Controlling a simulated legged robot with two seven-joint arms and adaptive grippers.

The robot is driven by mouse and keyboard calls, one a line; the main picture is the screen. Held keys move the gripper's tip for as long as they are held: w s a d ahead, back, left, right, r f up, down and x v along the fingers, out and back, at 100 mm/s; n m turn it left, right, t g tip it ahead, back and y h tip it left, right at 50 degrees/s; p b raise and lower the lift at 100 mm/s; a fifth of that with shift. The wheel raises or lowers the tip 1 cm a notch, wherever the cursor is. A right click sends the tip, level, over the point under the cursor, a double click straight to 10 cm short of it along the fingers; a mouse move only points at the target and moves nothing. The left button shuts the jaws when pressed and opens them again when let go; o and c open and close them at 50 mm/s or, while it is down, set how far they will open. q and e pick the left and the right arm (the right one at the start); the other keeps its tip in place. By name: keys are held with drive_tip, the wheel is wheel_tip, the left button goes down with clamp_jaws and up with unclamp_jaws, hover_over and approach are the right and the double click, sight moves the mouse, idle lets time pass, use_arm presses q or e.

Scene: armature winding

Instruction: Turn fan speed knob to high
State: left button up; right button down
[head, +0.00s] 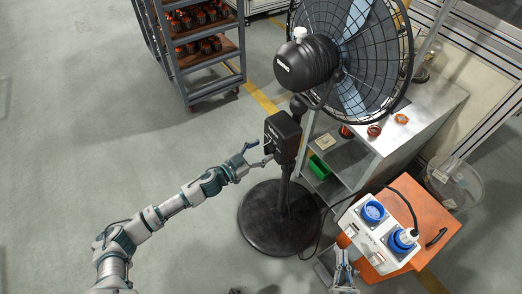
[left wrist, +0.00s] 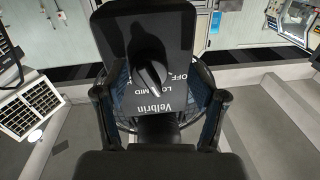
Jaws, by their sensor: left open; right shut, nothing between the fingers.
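The black pedestal fan (head: 307,62) stands on a round base, with a black control box (head: 283,136) on its pole. In the left wrist view the box's dark panel (left wrist: 185,40) carries a black fan speed knob (left wrist: 150,72) beside the lettering OFF, LOW and MID. I cannot tell which mark the knob points at. My left gripper (head: 262,154) is open at the front of the box. In the left wrist view its fingers (left wrist: 160,100) are spread on either side of the knob, apart from it. My right gripper (head: 343,280) is shut and empty at the bottom of the head view.
An orange cart (head: 432,212) with a blue-socket power box (head: 366,241) stands right of the fan base (head: 262,226). A metal cabinet (head: 440,105) is behind it. A shelf rack (head: 215,62) stands at the back left. The floor on the left is clear.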

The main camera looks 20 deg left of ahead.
use_arm(q)
drive_tip(key=shift+d, duration=0.1)
drive_tip(key=shift+c, duration=0.9)
drive_tip(key=shift+d+r, duration=0.15)
drive_tip(key=shift+d, duration=0.15)
drive_tip(key=c, duration=0.4)
drive_tip(key=shift+s+d+r, duration=0.1)
drive_tip(key=shift+d, duration=0.25)
drive_tip(key=c, duration=0.4)
drive_tip(key=shift+d+r, duration=0.1)
drive_tip(key=shift+d, duration=0.25)
drive_tip(key=shift+c, duration=0.8)
drive_tip(key=shift+a+f, duration=0.2)
drive_tip(key=shift+a, duration=0.25)
use_arm(e)
drive_tip(key=shift+d+f, duration=0.1)
drive_tip(key=shift+d, duration=0.5)
